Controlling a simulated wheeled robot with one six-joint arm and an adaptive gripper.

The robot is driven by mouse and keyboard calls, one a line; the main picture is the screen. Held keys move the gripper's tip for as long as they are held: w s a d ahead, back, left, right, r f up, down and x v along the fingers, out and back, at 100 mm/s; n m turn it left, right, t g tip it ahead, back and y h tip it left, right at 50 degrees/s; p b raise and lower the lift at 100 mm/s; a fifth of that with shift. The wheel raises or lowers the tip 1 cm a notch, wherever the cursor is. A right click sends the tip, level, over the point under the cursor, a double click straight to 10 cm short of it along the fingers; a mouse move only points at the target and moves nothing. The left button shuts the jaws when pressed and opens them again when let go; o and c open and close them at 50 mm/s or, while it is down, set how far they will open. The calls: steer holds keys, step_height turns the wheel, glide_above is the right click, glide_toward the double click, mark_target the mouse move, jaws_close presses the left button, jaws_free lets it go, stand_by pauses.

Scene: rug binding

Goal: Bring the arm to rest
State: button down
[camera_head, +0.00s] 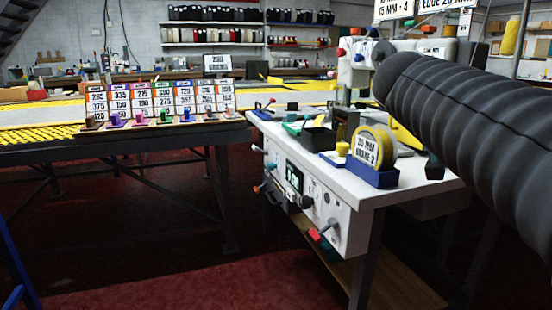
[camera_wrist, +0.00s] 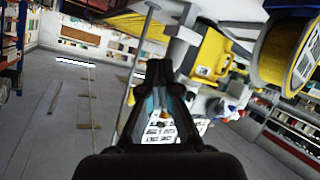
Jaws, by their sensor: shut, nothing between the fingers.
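My gripper (camera_wrist: 159,72) shows in the wrist view, its dark fingers drawn together at the tips with nothing between them. It is held in the air, apart from the things behind it. My arm, in a black ribbed sleeve, crosses the right side of the head view in front of the sewing machine (camera_head: 358,62). I cannot make out the gripper itself in the head view.
A white workbench (camera_head: 415,184) carries a yellow tape roll (camera_head: 372,146) in a blue holder (camera_head: 373,174) and a black bin (camera_head: 318,137). A numbered card rack (camera_head: 160,100) stands left. A large yellow spool (camera_wrist: 283,52) is close at upper right.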

steer(key=s+a+f+n+g+y, duration=0.1)
steer(key=s+a+f+n+y, duration=0.1)
steer(key=s+a+f, duration=0.3)
steer(key=s+a+f+n+g+y+p, duration=0.1)
steer(key=s+a+f+y, duration=0.3)
steer(key=s+f, duration=0.4)
steer(key=s+a+f+n+y+p, duration=0.1)
steer(key=s+a+f+y, duration=0.3)
steer(key=f, duration=1.1)
steer(key=s+a+n, duration=0.1)
steer(key=s+a, duration=0.2)
steer(key=shift+n+g, duration=0.3)
steer(key=shift+g, duration=0.1)
